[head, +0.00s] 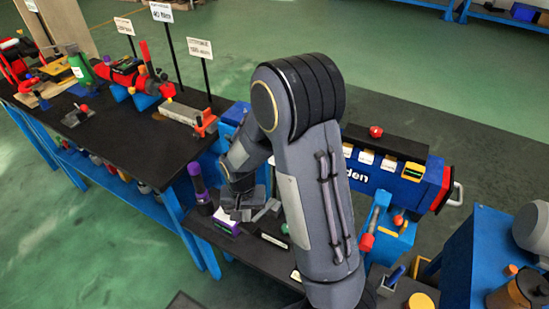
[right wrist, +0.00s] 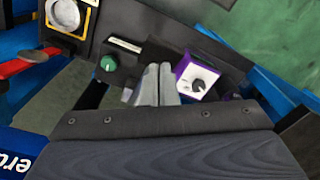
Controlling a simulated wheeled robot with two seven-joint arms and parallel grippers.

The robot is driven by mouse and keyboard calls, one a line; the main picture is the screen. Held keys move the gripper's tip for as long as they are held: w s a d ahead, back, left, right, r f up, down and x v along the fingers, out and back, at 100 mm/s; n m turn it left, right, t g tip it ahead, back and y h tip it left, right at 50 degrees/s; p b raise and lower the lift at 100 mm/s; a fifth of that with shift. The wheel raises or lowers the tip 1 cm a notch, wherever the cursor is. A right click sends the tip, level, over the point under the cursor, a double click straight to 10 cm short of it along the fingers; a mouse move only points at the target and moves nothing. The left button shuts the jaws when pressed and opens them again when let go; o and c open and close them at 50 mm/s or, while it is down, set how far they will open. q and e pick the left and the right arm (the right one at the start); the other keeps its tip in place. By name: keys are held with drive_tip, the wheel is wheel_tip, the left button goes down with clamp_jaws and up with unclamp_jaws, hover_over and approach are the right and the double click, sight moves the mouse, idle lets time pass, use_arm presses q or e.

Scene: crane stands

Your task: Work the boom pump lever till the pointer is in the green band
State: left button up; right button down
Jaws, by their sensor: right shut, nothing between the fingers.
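My right gripper (head: 240,212) is low over the dark panel at the bench end. In the right wrist view its two grey fingers (right wrist: 158,72) are together with nothing between them. They point between a green knob (right wrist: 108,63) and a white box with a purple frame and a dark knob (right wrist: 196,82). A lever with a red grip (head: 367,241) stands on a blue mount to the right; a red bar also shows at left in the wrist view (right wrist: 24,62). A yellow-framed round dial (right wrist: 68,14) is cut by the top edge; I cannot read a pointer or green band.
A dark upright handle with purple parts (head: 199,184) stands close left of my gripper. A blue housing (head: 365,180) lies behind my right arm. The long black bench (head: 140,138) holds red and blue devices and sign posts.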

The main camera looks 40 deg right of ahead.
drive_tip(key=shift+f+b, duration=3.95)
drive_tip(key=shift+f, duration=0.9)
wheel_tip(320, 180, up, 10)
drive_tip(key=p, duration=0.8)
drive_tip(key=shift+p, duration=0.4)
drive_tip(key=shift+f, duration=0.1)
drive_tip(key=shift+f, duration=0.15)
drive_tip(key=shift+f+b, duration=4)
drive_tip(key=shift+f, duration=0.7)
wheel_tip(320, 180, up, 10)
drive_tip(key=p, duration=0.8)
drive_tip(key=shift+p, duration=0.3)
drive_tip(key=shift+f, duration=0.15)
